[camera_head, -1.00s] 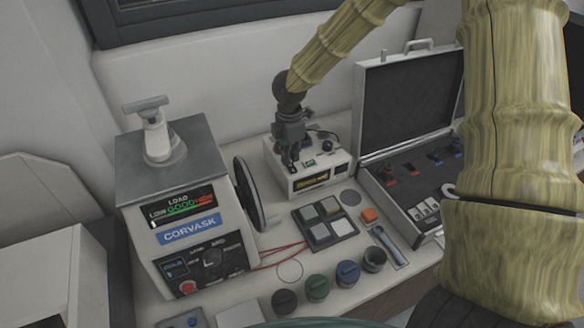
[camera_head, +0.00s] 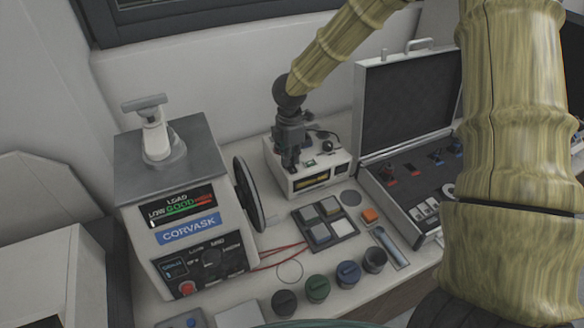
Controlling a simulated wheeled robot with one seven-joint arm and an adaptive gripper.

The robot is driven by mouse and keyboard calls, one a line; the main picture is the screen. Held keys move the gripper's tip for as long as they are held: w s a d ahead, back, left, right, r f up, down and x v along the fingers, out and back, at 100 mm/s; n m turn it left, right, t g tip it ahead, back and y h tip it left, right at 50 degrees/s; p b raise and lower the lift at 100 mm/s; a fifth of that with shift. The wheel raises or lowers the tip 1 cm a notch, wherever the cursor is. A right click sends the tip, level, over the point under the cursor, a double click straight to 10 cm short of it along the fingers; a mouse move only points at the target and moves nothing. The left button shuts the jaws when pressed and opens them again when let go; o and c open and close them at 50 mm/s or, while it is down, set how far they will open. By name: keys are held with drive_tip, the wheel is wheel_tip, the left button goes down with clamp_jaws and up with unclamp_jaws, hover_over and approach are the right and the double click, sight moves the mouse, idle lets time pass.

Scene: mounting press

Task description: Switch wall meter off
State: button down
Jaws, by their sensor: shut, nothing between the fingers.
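The likely wall meter is a small white box (camera_head: 321,183) with a dark display on its front, standing on the bench against the back wall. It has a small green part and a dark knob on its top. My gripper (camera_head: 290,166) is shut and empty, pointing down at the left part of the box's top. Whether its tips touch the box cannot be told. The gripper hides the left part of the top, and no switch can be made out there.
The CORVASK press (camera_head: 184,215) with its side wheel (camera_head: 249,194) stands to the left. An open case (camera_head: 408,98) stands to the right.

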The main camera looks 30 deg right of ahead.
drive_tip(key=shift+f, duration=0.25)
idle(0.3)
drive_tip(key=shift+r+p, duration=2.4)
drive_tip(key=shift+r, duration=1.15)
